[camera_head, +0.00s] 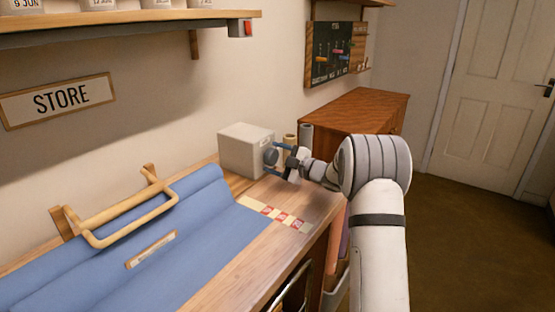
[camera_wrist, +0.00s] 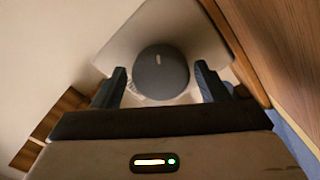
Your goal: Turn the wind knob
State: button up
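The wind knob is a dark grey round dial (camera_head: 270,156) on the right-hand face of a pale grey box (camera_head: 243,148) at the back of the table. In the wrist view the knob (camera_wrist: 161,71) has a short light mark near its upper middle and faces the camera. My gripper (camera_head: 279,158) is open at the knob. In the wrist view its blue-grey fingers (camera_wrist: 160,84) stand on the left and right of the knob, with a small gap visible on each side. I cannot tell how far the fingertips overlap the knob in depth.
A blue cloth (camera_head: 190,235) with a wooden handle frame (camera_head: 125,232) covers the table's left part. A strip of red and cream labels (camera_head: 275,214) lies in front of the box. Upright rolls (camera_head: 305,135) stand behind my gripper. A shelf (camera_head: 130,22) hangs above.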

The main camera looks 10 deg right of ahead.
jog(key=shift+o, duration=0.7)
jog(key=shift+d, duration=0.1)
jog(key=v, duration=0.7)
jog(key=shift+s+d, duration=0.25)
jog(key=shift+s, duration=0.1)
jog(key=shift+c, duration=0.2)
